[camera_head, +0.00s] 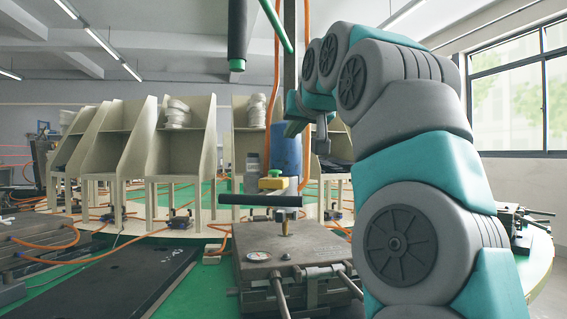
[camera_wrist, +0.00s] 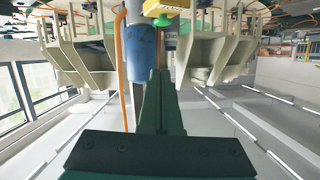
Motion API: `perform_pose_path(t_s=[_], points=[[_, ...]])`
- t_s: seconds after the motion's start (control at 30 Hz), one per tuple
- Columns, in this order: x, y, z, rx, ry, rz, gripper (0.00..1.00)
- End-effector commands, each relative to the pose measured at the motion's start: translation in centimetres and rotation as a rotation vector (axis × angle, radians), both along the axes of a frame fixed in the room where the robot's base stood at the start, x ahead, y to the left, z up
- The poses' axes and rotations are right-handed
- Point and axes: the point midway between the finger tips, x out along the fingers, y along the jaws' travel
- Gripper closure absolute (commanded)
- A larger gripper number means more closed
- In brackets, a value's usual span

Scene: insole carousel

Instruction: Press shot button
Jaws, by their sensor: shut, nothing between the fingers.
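A small yellow button box (camera_head: 273,183) stands on a post beyond the press in the middle of the head view, with a small button on its top. At the top of the wrist view the yellow box (camera_wrist: 166,7) appears upside down, cut by the edge, with a green round button (camera_wrist: 163,20) on it. My gripper (camera_head: 291,131) hangs above and slightly right of the box in the head view, apart from it. In the wrist view its dark green fingers (camera_wrist: 160,76) are together and hold nothing. Contact with the button does not show.
A blue cylinder (camera_head: 287,153) and orange hoses stand close to the button box. A metal press with a gauge (camera_head: 285,248) and a black horizontal bar (camera_head: 260,200) lie in front. Beige shelf racks (camera_head: 180,150) line the back. A black flat plate (camera_head: 125,280) lies left.

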Motion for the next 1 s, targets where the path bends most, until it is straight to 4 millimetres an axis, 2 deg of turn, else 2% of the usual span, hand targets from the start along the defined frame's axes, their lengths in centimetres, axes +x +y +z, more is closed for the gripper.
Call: perform_pose_path(t_s=[0.43, 0.57, 1.0], points=[[0.1, 0.0, 0.3, 0.008, -0.008, -0.002, 1.00], [0.7, 0.3, 0.2, 0.007, -0.007, -0.002, 1.00], [7.4, 2.4, -1.7, 0.008, -0.006, -0.003, 1.00]])
